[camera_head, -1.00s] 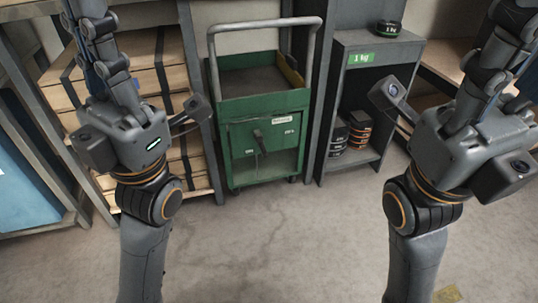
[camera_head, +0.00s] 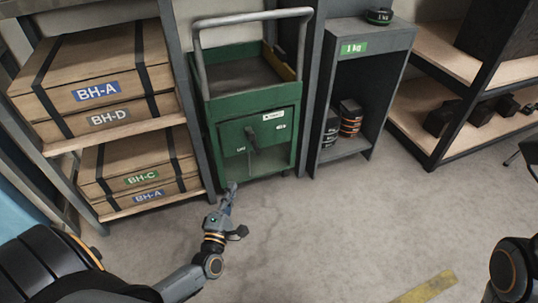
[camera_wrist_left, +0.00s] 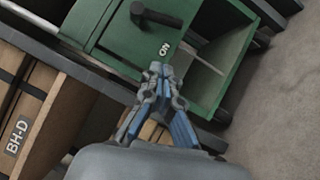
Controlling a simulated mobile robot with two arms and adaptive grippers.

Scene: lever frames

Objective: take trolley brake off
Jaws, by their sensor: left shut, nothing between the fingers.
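The green trolley (camera_head: 225,112) with a grey push handle stands between the shelves. Its front panel carries a dark brake lever (camera_head: 253,138) that points down, nearer the lower-left white mark than the one at right. My right gripper cannot be made out.
A shelf of wooden boxes (camera_head: 98,84) stands close on the trolley's left. A grey cabinet (camera_head: 347,75) with dark weights (camera_head: 350,117) stands on its right. Further right is another shelf (camera_head: 428,112). The concrete floor (camera_head: 330,225) in front is clear.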

